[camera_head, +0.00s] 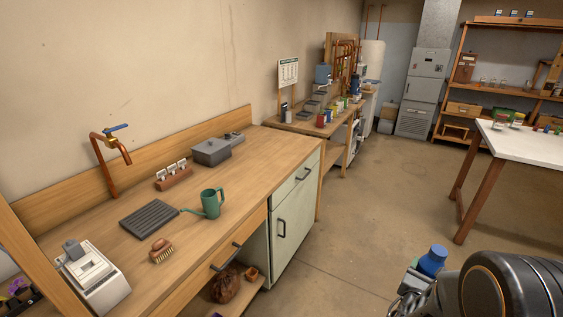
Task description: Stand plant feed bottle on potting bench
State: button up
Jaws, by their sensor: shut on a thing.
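A blue bottle (432,261), which looks like the plant feed bottle, is held at the lower right, above the floor and apart from the benches. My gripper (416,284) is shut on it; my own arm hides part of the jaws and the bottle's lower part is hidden. A long wooden bench (235,172), likely the potting bench, runs along the left wall. My gripper is well to the right of its front edge.
On the bench are a green watering can (211,204), a dark ribbed tray (149,218), a brush (161,252), a grey box (211,151) and a copper tap (109,158). Bare wood shows right of the can. A white-topped table (520,144) stands at right; floor between is clear.

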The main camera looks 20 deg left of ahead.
aim_at(269, 164)
jog(key=i, duration=2.55)
jog(key=u, duration=3.5)
jog(key=i, duration=0.5)
jog(key=u, duration=0.05)
